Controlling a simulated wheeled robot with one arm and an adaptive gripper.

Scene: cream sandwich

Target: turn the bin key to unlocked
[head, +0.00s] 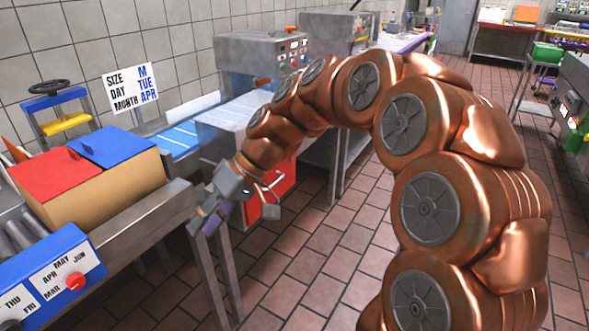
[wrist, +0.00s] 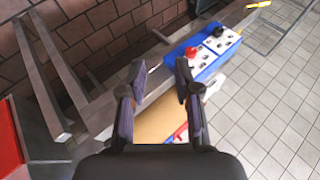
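No bin key can be made out in either view. A red bin (head: 285,183) stands under the steel machine in the head view, partly behind my arm; a red surface at the left edge of the wrist view (wrist: 10,145) may be the same bin. My gripper (head: 236,210) hangs over the aisle beside the conveyor table's end, in front of the red bin. In the wrist view my gripper (wrist: 160,70) has its two dark fingers apart with nothing held between them. Any lock or key on the bin is hidden or too small to tell.
A cardboard box (head: 112,192) with red and blue flaps sits on the steel table at left. A blue dial panel (head: 95,262) with a red knob (head: 75,282) is at the table's near edge. Steel table legs (head: 218,285) stand close to my gripper. The tiled floor (head: 300,265) is clear.

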